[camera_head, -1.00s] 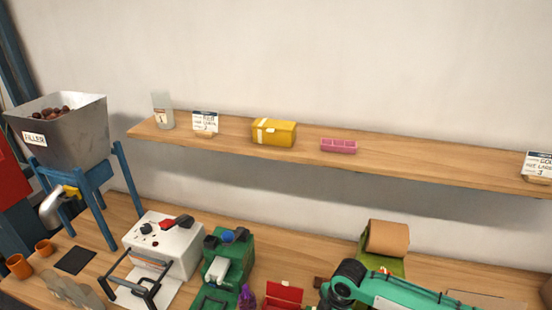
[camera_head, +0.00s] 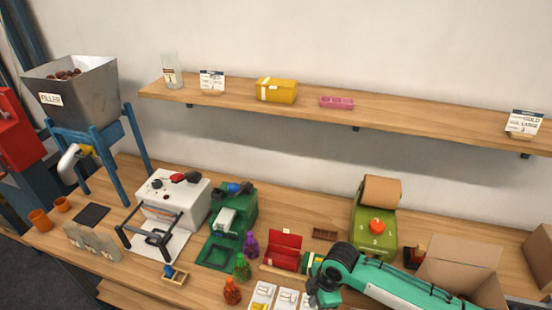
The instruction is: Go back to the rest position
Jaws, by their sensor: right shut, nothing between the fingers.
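My right arm (camera_head: 395,283), green and black, comes in from the lower right over the workbench (camera_head: 225,290). Its black end bends down, and my right gripper (camera_head: 322,298) is at the bottom edge of the picture, beside white trays (camera_head: 287,299). The gripper is shut and empty; its fingertips are hard to make out. My left gripper is not in view.
A filler hopper (camera_head: 85,95) stands at left. A white machine (camera_head: 172,200), green machine (camera_head: 232,215), red box (camera_head: 284,250), bottles (camera_head: 241,267) and a cardboard box (camera_head: 460,262) crowd the bench. A wall shelf (camera_head: 420,112) runs above.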

